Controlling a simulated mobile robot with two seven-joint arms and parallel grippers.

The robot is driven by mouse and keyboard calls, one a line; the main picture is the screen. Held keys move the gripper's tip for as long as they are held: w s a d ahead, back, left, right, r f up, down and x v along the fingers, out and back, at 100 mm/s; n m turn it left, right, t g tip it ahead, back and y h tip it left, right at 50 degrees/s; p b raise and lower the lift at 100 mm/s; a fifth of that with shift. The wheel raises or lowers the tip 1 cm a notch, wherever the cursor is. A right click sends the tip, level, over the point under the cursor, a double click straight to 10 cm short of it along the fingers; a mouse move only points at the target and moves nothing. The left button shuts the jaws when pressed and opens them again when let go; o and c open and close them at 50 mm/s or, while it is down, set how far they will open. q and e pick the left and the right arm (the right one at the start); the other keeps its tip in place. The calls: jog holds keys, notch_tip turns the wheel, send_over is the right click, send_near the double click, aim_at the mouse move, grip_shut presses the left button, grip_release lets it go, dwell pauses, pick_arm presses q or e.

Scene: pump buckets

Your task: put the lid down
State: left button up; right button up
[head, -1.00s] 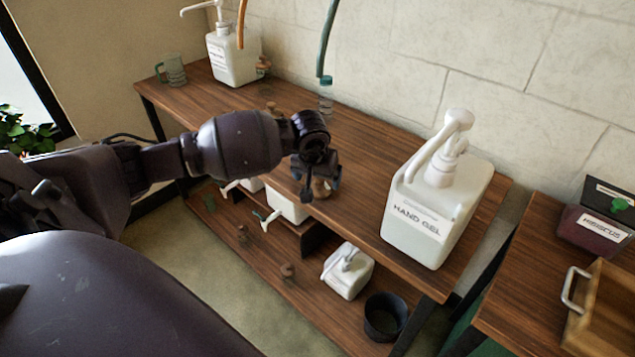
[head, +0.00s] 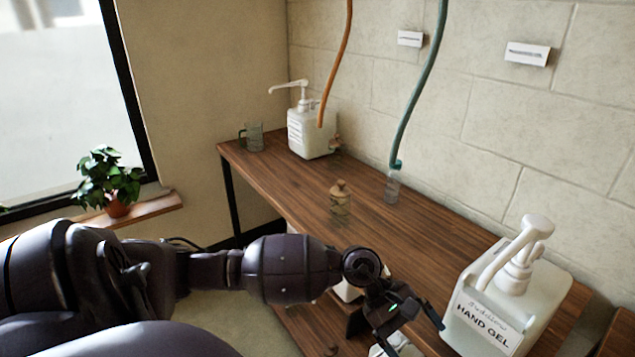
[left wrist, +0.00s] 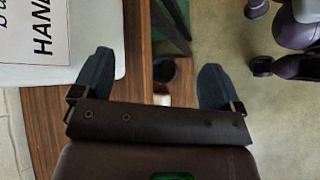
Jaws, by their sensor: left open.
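My left gripper (head: 410,322) hangs over the front of the table, just left of the hand gel bottle. Its fingers are spread and nothing shows between them; the left wrist view also shows it open (left wrist: 155,68). A small jar (head: 340,207) with a round wooden lid (head: 340,187) stands upright on the table, beyond my left arm and apart from the gripper. No loose lid can be made out. My arm hides part of the table's front. My right gripper is not in view.
The white hand gel pump bottle (head: 505,305) stands close to my left gripper. A white pump bottle (head: 310,133), a glass mug (head: 252,137) and a clear bottle (head: 392,187) under a teal hose (head: 420,85) stand farther back.

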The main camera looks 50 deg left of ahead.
pick_arm(q)
jog(key=s+d+r+n+t+h, duration=0.1)
jog(key=s+d+n+t+h, duration=0.3)
jog(key=n, duration=0.5)
jog(key=s+a+f+m+t+y, duration=0.2)
jog(key=s+a+f+m+y, duration=0.3)
jog(key=m, duration=0.6)
jog(key=s+a+f+m+t+y+p, duration=0.1)
jog(key=s+a+f+m+t+y, duration=0.2)
jog(key=s+a+f+m+y, duration=0.3)
notch_tip(320, 180, down, 3)
jog(key=s+m+y, duration=0.3)
jog(key=m, duration=0.2)
jog(key=shift+a+f+m, duration=0.15)
jog(key=shift+f+m, duration=0.05)
jog(key=shift+m, duration=0.2)
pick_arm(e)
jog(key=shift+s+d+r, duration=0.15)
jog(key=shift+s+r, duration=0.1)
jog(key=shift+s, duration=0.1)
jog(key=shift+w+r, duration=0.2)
